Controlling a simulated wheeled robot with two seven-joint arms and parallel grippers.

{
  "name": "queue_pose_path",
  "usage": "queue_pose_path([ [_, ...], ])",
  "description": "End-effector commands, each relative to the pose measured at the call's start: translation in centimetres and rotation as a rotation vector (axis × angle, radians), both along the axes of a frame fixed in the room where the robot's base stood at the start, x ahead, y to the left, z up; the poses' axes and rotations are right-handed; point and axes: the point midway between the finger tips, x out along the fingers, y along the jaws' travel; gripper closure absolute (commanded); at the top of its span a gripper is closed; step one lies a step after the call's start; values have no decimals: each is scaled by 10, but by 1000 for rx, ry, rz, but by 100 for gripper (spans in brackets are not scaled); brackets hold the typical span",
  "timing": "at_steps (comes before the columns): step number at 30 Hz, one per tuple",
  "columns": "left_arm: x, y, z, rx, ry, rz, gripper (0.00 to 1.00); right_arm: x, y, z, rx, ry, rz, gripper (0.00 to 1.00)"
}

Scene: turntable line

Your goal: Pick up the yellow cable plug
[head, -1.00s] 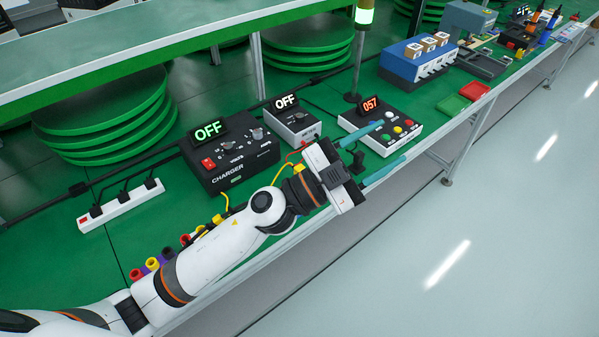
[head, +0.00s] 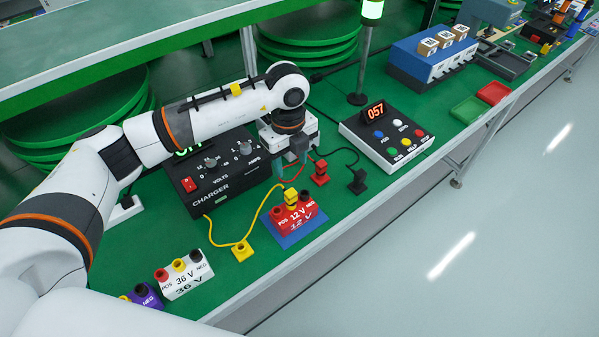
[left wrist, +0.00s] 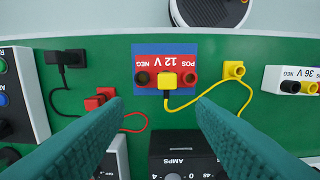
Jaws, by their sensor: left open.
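One yellow cable plug (head: 242,251) lies on the green bench in front of the charger, joined to a yellow cable; it also shows in the left wrist view (left wrist: 233,69). A second yellow plug (head: 291,196) sits at the middle of the red 12 V block (head: 298,217), between its POS and NEG sockets, and shows in the left wrist view (left wrist: 168,79). My left gripper (head: 290,167) is open and empty, pointing down behind the 12 V block. In the left wrist view its teal fingers (left wrist: 160,104) stand apart, with the block beyond them. My right gripper is not in view.
The black charger (head: 225,190) stands left of my gripper. A red plug (head: 320,172) and a black plug (head: 357,182) lie to the right, near the button box (head: 385,135). A white 36 V block (head: 184,275) stands at the front left. The bench edge is close in front.

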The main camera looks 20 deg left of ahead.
Motion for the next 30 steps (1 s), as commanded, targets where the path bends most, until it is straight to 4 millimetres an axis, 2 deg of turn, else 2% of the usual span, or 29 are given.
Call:
queue_pose_path([
  [3, 1, 5, -4, 21, 1, 12, 49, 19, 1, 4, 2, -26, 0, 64],
  [5, 1, 5, -11, 23, 3, 13, 49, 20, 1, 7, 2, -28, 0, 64],
  [8, -1, 5, -29, 22, 3, 12, 49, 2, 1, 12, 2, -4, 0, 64],
  [12, -1, 4, -52, 20, 2, 11, 49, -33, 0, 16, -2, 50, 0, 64],
  [15, -1, 4, -62, 18, 0, 10, 49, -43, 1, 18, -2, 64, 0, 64],
  [17, -1, 4, -66, 19, -1, 10, 49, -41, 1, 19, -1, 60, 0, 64],
  [20, -2, 4, -73, 18, 1, 9, 49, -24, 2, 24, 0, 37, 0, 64],
  [24, -7, 2, -93, 18, 4, 9, 49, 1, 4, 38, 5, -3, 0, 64],
  [30, -7, 3, -117, 18, 0, 10, 49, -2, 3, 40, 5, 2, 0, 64],
])
